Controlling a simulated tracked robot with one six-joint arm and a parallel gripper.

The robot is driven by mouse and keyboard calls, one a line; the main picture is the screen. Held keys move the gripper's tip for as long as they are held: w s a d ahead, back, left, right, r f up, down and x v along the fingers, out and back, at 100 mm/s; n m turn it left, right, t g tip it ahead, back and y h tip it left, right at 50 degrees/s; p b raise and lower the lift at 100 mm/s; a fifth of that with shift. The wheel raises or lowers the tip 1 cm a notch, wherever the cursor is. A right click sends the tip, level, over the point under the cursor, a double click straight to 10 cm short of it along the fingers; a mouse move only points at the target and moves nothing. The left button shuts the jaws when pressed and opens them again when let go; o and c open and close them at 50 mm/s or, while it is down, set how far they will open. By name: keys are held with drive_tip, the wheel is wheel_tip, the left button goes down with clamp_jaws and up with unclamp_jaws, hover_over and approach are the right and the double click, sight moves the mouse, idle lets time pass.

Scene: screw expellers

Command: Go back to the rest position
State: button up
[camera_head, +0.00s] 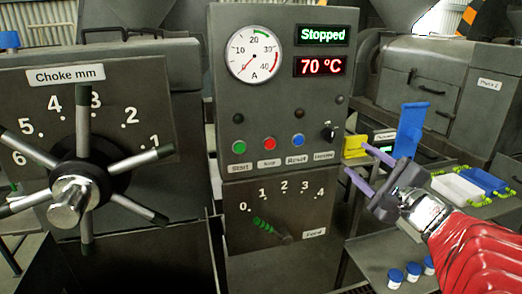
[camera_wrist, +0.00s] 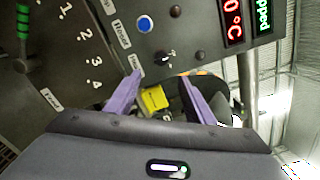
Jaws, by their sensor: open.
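My gripper (camera_head: 357,160) is at the right of the head view, at the end of my red arm. Its two purple fingers are apart with nothing between them. They point left toward the right edge of the control panel (camera_head: 285,105). In the wrist view the open fingers (camera_wrist: 160,76) frame a yellow object (camera_wrist: 154,99) that lies beyond them. The display reads "Stopped" and 70 °C. The gauge (camera_head: 253,54) needle is near zero.
A large spoked choke wheel (camera_head: 82,187) stands at the left. A green-handled feed lever (camera_head: 270,229) is below the panel. A blue upright object (camera_head: 411,130), a white tray (camera_head: 458,188) and blue-capped jars (camera_head: 396,275) are near my arm on the right.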

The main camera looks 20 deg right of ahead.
idle(0.3)
drive_tip(key=a+f+n+g+y, duration=0.2)
drive_tip(key=a+f+n+g, duration=0.7)
drive_tip(key=a+f+n, duration=0.15)
drive_tip(key=s+a+f+n+g+h, duration=0.1)
drive_tip(key=s+a+f+n+g, duration=0.2)
drive_tip(key=s+a+n, duration=1.1)
wheel_tip(320, 180, down, 2)
drive_tip(key=a, duration=0.2)
drive_tip(key=shift+s+a, duration=0.15)
drive_tip(key=shift+a, duration=0.2)
drive_tip(key=shift+f, duration=0.1)
idle(0.4)
drive_tip(key=shift+d, duration=0.1)
idle(0.8)
